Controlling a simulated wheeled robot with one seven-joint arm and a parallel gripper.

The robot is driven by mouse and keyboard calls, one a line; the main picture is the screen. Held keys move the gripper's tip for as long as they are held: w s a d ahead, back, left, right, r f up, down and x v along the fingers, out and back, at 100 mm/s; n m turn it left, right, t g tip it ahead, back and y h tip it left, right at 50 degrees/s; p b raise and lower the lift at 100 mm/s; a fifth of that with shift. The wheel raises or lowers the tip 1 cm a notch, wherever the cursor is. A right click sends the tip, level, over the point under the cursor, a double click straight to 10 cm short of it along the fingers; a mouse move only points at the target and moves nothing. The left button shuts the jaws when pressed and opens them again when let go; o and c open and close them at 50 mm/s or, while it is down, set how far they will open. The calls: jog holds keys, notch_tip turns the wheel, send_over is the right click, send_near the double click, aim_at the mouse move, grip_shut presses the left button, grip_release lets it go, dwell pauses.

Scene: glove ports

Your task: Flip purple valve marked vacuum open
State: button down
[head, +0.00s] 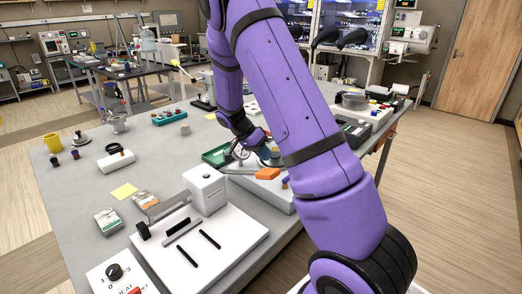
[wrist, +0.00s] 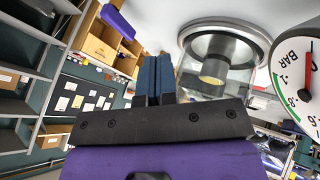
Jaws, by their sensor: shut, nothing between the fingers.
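My gripper (head: 268,153) is low over the pale valve unit (head: 279,194) at the table's right side, partly hidden by my arm. In the wrist view its dark blue fingers (wrist: 157,80) are closed together with nothing between them. A small purple part (head: 285,181) shows on the unit, just right of an orange handle (head: 268,173). A purple bar (wrist: 118,22) shows at upper left in the wrist view, apart from the fingers; I cannot tell whether it is the valve handle. No vacuum marking is readable.
A dial gauge (wrist: 300,80) marked BAR and a clear round housing with a metal rim (wrist: 222,32) stand right of the fingers. A green tray (head: 215,156) lies beside the unit. A white box fixture (head: 205,190) is nearer. The table's left middle has free room.

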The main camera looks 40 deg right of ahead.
jog(key=x, duration=0.5)
jog(key=shift+s, duration=0.1)
jog(key=s, duration=0.3)
jog(key=shift+d+f, duration=0.1)
jog(key=shift+d, duration=0.15)
jog(key=shift+s, duration=0.5)
